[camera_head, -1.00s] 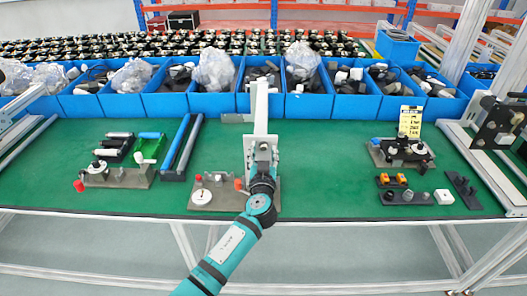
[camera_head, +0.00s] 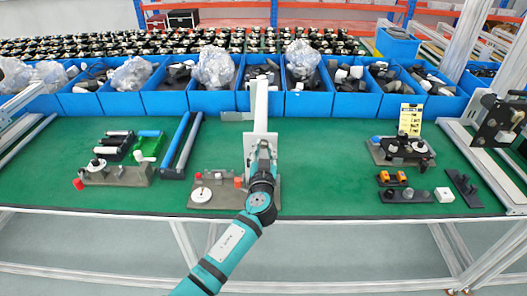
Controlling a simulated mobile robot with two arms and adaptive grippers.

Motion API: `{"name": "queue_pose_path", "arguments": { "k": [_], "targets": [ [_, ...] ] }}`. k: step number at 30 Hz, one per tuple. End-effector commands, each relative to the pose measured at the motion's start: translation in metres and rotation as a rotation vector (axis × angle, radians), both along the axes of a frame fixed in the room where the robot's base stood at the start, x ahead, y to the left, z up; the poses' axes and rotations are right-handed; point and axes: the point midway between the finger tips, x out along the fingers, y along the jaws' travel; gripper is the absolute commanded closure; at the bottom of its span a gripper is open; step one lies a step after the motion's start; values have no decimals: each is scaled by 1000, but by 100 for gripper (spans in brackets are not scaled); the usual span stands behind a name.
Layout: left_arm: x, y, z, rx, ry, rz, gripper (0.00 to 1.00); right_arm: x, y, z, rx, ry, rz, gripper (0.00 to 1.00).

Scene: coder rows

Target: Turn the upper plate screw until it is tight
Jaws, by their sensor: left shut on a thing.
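My left gripper (camera_head: 262,152) is in front of a pale upright plate (camera_head: 249,140) with a white post (camera_head: 259,105) rising behind it, at the middle of the table. The gripper is shut at the plate, on what seems to be the upper plate screw. The screw itself is hidden behind the fingers and wrist. The plate stands at the right end of a grey fixture base (camera_head: 218,185). My teal left arm comes up from the bottom and covers part of the base. My right gripper is not in view.
On the base are a white disc (camera_head: 201,195) and an orange block (camera_head: 238,182). Other fixtures stand left (camera_head: 118,175) and right (camera_head: 403,150). Blue bins (camera_head: 216,104) line the back.

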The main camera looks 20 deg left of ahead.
Motion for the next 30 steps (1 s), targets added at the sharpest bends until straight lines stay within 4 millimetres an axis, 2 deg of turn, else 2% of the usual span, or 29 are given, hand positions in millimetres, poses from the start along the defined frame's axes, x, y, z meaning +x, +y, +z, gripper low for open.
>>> {"name": "queue_pose_path", "arguments": {
  "k": [15, 30],
  "targets": [
    [0, 1, -2, 404, 117, 2, 100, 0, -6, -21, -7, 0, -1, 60],
    [0, 0, 0, 863, 250, 3, 100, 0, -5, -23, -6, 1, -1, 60]
  ]
}}
